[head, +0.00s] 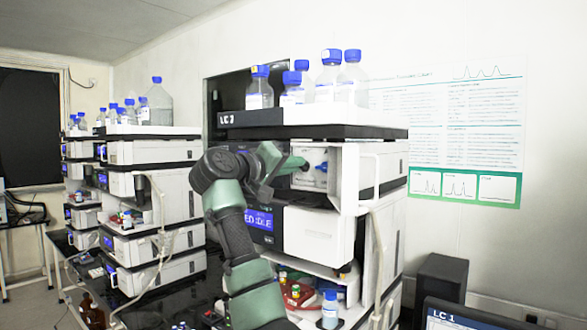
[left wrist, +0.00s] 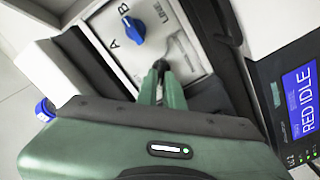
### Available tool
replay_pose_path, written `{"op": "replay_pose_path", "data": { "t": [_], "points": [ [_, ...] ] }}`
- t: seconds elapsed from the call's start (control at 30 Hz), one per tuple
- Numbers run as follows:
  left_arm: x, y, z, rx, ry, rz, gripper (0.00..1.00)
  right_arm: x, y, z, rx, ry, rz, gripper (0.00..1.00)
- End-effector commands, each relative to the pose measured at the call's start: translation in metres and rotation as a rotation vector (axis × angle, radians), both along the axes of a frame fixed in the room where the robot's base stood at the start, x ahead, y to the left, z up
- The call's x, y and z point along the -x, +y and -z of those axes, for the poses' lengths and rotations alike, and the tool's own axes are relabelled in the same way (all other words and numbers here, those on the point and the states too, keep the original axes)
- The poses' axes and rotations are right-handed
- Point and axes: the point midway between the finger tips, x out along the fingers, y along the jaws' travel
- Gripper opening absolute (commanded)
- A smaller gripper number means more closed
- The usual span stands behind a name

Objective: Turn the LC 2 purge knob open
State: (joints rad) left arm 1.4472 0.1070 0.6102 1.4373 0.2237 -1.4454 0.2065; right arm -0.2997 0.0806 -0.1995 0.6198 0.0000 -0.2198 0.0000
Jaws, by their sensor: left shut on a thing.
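The LC 2 stack (head: 352,133) stands in the middle of the head view, its label partly readable. Its white front panel (head: 318,158) carries a blue selector knob (head: 322,166); in the left wrist view this blue knob (left wrist: 133,30) sits near the letters A and B. My left gripper (head: 303,165) reaches the panel from the left. In the left wrist view its green fingers (left wrist: 161,70) are shut at a small dark knob on the panel, apart from the blue one. The fingertips mostly hide this knob, so its angle cannot be told. My right gripper is out of view.
Bottles with blue caps (head: 331,76) stand on top of the stack. A display (left wrist: 302,92) reads RED IDLE beside the panel. A tray with small vials (head: 296,291) is below. A second stack (head: 152,150) stands to the left. A monitor (head: 470,315) is at lower right.

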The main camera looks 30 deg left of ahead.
Motion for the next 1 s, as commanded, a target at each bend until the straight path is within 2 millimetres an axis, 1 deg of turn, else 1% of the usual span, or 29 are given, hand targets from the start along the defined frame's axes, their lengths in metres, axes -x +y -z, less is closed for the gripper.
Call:
{"op": "replay_pose_path", "data": {
  "t": [0.2,0.5,0.73,1.0],
  "points": [
    [-0.0005,0.0003,0.0021,0.202,0.016,0.002,0.0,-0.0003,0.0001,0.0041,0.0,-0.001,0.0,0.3],
    [-0.0006,0.0012,0.0036,0.437,0.035,0.002,0.0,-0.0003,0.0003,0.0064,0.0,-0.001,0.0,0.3],
    [-0.0005,0.0014,0.0042,0.549,0.043,0.002,0.0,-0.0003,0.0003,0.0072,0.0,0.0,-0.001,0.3],
    [-0.0005,0.0016,0.0043,0.603,0.047,0.001,0.0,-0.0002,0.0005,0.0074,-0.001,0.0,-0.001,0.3]
  ]
}}
